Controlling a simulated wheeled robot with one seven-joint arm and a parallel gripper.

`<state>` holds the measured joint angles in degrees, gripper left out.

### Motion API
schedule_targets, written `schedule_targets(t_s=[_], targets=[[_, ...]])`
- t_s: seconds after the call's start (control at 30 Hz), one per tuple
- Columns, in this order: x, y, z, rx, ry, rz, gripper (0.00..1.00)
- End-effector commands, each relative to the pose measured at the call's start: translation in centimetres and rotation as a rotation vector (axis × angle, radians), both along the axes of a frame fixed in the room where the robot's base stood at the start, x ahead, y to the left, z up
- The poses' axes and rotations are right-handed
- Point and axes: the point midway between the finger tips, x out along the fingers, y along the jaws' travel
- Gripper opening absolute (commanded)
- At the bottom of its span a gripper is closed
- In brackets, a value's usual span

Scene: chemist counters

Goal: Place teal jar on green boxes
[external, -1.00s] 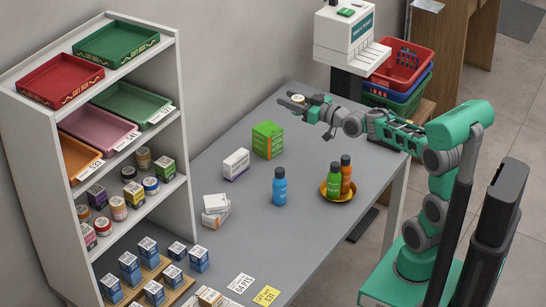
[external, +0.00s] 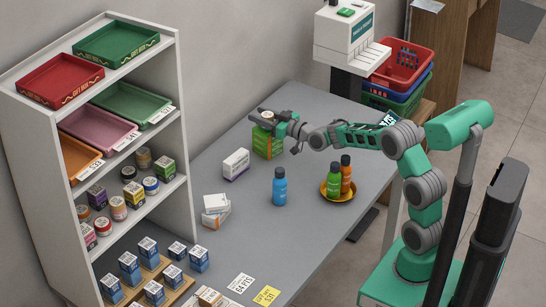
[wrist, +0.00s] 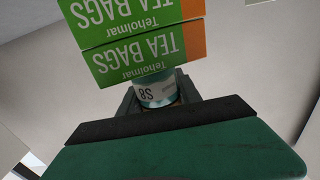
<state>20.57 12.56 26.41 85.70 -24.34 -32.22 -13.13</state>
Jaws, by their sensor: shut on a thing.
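My gripper (external: 267,119) is shut on the teal jar (wrist: 155,92), which has a white label and sits between the fingers in the wrist view. In the external view only the jar's pale top (external: 267,114) shows clearly. The green boxes (external: 266,146) are a stack of tea-bag boxes with orange ends, standing on the grey counter. My gripper and the jar are at the top of this stack. In the wrist view the boxes (wrist: 140,50) appear upside down, right against the jar's edge. I cannot tell whether the jar touches the top box.
A white box (external: 236,163) stands left of the stack on the counter (external: 300,215). A blue bottle (external: 280,187) is in front, and a yellow dish (external: 338,197) with green and orange bottles is to the right. A shelf (external: 187,130) borders the left.

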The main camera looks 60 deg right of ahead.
Motion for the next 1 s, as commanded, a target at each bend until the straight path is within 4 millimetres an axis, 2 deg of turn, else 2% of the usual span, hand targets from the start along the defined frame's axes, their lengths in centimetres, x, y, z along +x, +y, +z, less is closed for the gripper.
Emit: schedule_targets(t_s=[0.27,0.3,0.57,0.87,1.0], targets=[[0.0,0.0,-0.2,0.000,-0.002,0.000,0.00],[0.0,0.0,-0.2,0.000,-0.002,0.000,0.41],[0.0,0.0,0.0,0.000,-0.001,0.000,0.62],[0.0,0.0,0.5,0.000,-0.002,0.000,0.62],[-2.3,-0.1,0.3,0.001,-0.003,-0.002,0.62]])
